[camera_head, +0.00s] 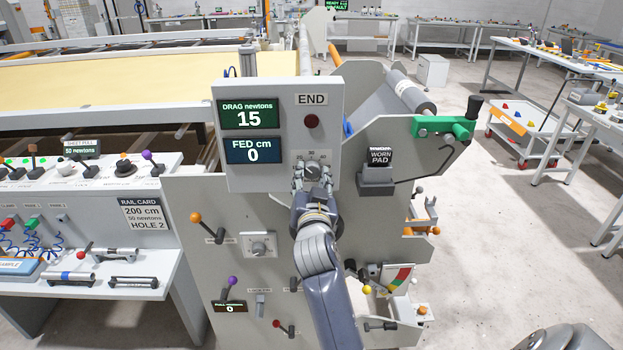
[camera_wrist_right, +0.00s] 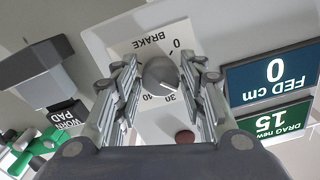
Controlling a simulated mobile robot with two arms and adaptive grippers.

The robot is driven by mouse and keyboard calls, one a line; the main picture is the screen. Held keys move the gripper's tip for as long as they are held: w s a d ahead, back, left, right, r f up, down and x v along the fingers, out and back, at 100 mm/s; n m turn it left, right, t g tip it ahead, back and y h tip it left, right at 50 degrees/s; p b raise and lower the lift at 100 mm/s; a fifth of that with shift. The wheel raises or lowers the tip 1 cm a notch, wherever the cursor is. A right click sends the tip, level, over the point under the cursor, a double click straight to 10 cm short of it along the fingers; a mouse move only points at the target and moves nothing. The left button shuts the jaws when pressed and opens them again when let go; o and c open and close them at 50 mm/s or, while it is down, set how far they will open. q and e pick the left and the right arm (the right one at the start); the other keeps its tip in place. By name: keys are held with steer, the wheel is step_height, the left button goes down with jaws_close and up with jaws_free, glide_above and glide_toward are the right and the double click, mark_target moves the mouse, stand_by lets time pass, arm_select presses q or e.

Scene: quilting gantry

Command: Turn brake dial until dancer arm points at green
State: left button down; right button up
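The brake dial (camera_head: 312,170) is a grey knob with a white pointer line, on the grey panel under the END label. In the right wrist view the dial (camera_wrist_right: 160,75) lies between the fingers of my right gripper (camera_wrist_right: 168,88). The fingers are open, with a visible gap on each side of the knob. In the head view my right gripper (camera_head: 313,180) is just below the dial and partly covers it. A coloured gauge (camera_head: 400,278) with red, yellow and green bands is lower right; I cannot tell where the dancer arm points. My left gripper is not in view.
The DRAG display (camera_head: 248,114) reads 15 newtons and the FED display (camera_head: 253,150) reads 0 cm. A dark red button (camera_head: 312,121) sits above the dial. The WORN PAD holder (camera_head: 377,182) juts out to the right. A rail card (camera_head: 146,214) reads 200 cm, 50 newtons.

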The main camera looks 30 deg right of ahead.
steer(key=shift+o, duration=0.6)
step_height(320, 180, up, 10)
steer(key=shift+f, duration=0.1)
stand_by(0.5)
